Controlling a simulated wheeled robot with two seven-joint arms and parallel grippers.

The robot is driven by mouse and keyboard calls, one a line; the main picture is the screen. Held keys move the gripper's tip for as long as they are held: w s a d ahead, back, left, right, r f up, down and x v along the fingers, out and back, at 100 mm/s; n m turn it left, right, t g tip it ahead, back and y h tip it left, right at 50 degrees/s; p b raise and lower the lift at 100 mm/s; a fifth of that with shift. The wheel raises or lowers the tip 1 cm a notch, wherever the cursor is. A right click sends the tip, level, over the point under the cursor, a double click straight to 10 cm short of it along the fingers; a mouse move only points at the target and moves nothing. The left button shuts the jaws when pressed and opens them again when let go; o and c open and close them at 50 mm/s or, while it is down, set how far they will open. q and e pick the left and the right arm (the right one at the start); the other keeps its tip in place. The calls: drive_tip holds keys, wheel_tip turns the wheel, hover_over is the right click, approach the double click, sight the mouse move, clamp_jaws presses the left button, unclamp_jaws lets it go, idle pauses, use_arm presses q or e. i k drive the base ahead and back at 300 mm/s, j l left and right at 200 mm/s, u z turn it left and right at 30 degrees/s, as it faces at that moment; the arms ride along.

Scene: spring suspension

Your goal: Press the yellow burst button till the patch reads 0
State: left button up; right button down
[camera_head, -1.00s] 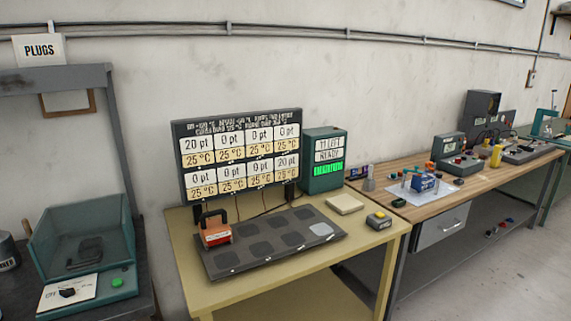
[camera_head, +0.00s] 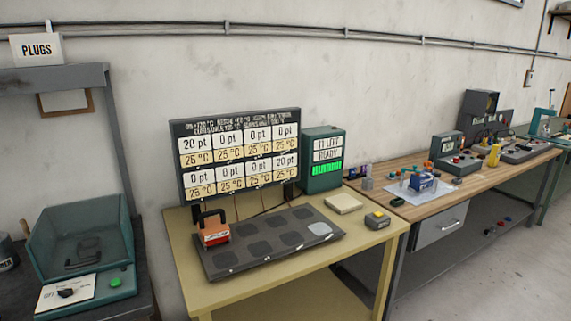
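A small grey box with a yellow button (camera_head: 377,216) sits at the right end of the cream table. A dark board with several grey patches (camera_head: 265,242) lies in the middle of that table; its far-right patch (camera_head: 320,229) is lighter than the rest. A display panel (camera_head: 239,157) behind it reads 20 pt at upper left and at lower right, 0 pt elsewhere, and 25 °C throughout. A teal box (camera_head: 322,160) reads "11 LEFT" and "READY" with a green bar. Neither of my grippers is in view.
A red-orange device with a black handle (camera_head: 213,230) stands on the board's left end. A pale flat pad (camera_head: 343,203) lies behind the button box. A teal bin with a green button (camera_head: 82,245) is at left. A wooden workbench (camera_head: 420,208) with several items is at right.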

sight(377, 214)
drive_tip(key=i+l+z, duration=0.2)
drive_tip(key=i, duration=0.8)
drive_tip(key=i+l+z, duration=0.2)
drive_tip(key=i, duration=0.85)
drive_tip(key=k+j, duration=0.05)
drive_tip(key=j, duration=0.05)
